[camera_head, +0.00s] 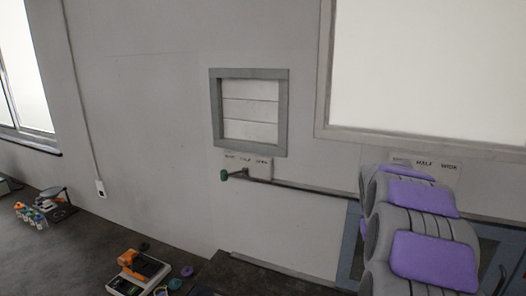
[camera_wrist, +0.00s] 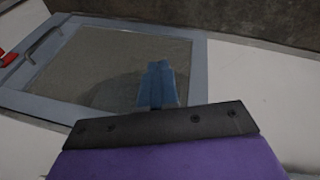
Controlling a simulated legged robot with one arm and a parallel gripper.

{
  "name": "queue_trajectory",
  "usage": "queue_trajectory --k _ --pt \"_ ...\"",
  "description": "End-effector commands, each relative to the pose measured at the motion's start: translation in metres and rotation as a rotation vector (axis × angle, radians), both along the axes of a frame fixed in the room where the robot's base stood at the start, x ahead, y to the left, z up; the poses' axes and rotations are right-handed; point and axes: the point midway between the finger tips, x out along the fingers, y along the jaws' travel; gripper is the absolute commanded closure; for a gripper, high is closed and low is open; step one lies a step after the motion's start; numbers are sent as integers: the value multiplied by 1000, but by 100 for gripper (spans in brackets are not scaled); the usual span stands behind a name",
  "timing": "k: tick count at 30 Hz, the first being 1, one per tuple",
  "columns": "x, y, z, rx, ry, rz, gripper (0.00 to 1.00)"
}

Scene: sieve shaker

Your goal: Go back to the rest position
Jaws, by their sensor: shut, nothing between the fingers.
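My gripper (camera_wrist: 158,68) shows in the wrist view as blue fingers held together, with nothing visible between them. It is in front of a blue-grey framed panel (camera_wrist: 200,72) with a dull grey pane. I cannot tell how far the fingertips are from the pane. In the head view my grey arm with purple pads fills the lower right, and the gripper itself is hidden or out of frame.
The panel has a handle (camera_wrist: 46,40), with a red part (camera_wrist: 8,57) at the left edge. An orange-topped device (camera_head: 140,270) and small bottles (camera_head: 30,215) stand on the dark bench (camera_head: 70,255).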

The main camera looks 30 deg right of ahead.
Motion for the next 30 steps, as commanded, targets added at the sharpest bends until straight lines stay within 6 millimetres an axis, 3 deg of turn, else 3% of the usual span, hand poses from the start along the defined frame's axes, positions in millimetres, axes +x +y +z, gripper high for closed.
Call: queue_trajectory --k 1,3,8,15,22,27,30 --pt "9 37 -3 22 4 49 100" --pt "15 84 -7 57 16 105 100" --pt "11 183 -22 138 54 228 100" --pt "-39 309 -49 244 134 396 100" --pt "-118 396 -83 325 234 534 100" --pt "-165 428 -102 362 290 596 100" --pt "-180 435 -108 374 310 612 100"
